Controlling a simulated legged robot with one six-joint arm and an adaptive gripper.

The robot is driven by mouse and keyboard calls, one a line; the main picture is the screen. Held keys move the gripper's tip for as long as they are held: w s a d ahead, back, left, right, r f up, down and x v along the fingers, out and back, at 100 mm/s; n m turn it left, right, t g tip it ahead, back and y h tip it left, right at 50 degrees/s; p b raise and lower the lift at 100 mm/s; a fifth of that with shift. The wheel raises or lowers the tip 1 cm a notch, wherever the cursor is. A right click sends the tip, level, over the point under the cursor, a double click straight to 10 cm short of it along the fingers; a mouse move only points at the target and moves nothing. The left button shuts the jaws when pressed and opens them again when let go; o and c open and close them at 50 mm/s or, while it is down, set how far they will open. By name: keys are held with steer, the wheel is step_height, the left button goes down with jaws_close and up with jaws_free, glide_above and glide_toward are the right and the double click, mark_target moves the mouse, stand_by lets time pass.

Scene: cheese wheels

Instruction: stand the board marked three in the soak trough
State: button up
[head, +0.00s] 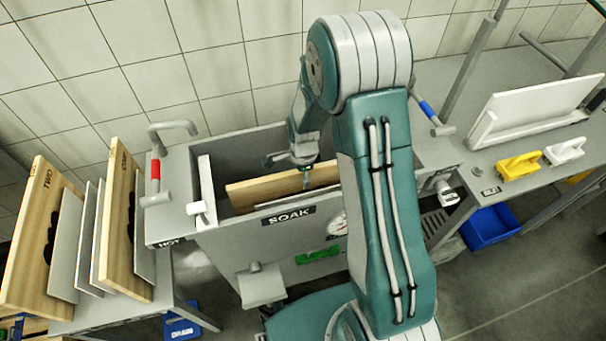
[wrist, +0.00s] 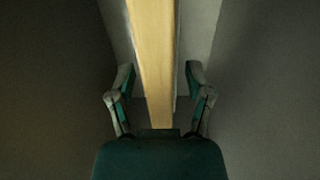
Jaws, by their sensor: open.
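A pale wooden board (head: 268,188) stands on edge inside the grey soak trough (head: 275,236), which has a SOAK label on its front. The board's top edge shows above the front wall; I see no number on it. My gripper (head: 306,174) is down in the trough at this board. In the wrist view, the open fingers of my gripper (wrist: 160,82) lie on either side of the board's edge (wrist: 154,60), with gaps beside it. Thin grey plates flank the board there. My arm hides the trough's right part.
At left, a rack holds a board marked TWO (head: 28,235) and another wooden board (head: 118,225), with grey dividers between. A red-banded tap (head: 155,170) stands at the trough's left end. At right, a bench carries a white tilted panel (head: 535,112) and a yellow brush (head: 518,166).

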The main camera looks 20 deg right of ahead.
step_height(320, 180, up, 12)
steer(key=shift+r, duration=0.15)
steer(key=s+r+n+t, duration=0.5)
steer(key=s+r+n, duration=1.3)
steer(key=s, duration=0.3)
steer(key=shift+r+t, duration=0.3)
steer(key=shift+r, duration=0.2)
steer(key=shift+a, duration=0.1)
